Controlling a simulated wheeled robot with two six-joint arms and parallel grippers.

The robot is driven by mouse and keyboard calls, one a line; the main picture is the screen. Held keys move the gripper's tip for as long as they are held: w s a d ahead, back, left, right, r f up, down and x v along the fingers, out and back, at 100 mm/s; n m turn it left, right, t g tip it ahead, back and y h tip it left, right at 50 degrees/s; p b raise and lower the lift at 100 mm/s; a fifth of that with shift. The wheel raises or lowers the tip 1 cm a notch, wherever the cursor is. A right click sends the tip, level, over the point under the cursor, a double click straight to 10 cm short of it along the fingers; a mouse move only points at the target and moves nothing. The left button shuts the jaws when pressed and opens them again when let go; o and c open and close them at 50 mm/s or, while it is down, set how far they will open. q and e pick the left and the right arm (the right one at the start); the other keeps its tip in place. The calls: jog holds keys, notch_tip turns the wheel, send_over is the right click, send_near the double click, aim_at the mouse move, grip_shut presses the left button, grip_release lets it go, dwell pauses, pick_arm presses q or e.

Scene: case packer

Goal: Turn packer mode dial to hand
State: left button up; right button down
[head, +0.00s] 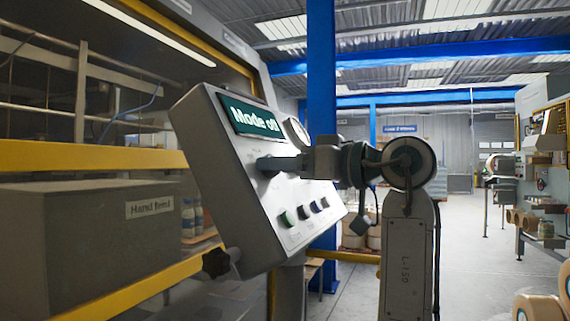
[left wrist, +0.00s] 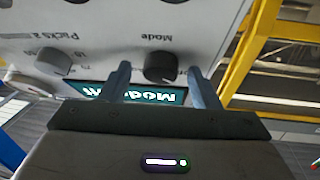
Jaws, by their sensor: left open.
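The packer's tilted grey control panel (head: 240,210) carries a green display (head: 250,118) reading "Mode off". In the left wrist view the panel appears upside down, and the dark round mode dial (left wrist: 160,66) sits beside the label "Mode". My left gripper (left wrist: 158,72) is open, with one finger on each side of the dial; I cannot tell whether either finger touches it. The dial's pointer direction is not clear. My right gripper is out of view.
A round gauge (head: 297,133) stands at the panel's upper edge. Several push buttons (head: 303,211) line its lower part. Another knob (left wrist: 53,61) is beside the mode dial. A dark clamp knob (head: 215,262) and a yellow rail (head: 140,286) are below left. Open floor lies right.

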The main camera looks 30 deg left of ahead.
pick_arm(q)
jog(key=shift+d, duration=0.1)
jog(key=c, duration=1)
jog(key=shift+r, duration=0.1)
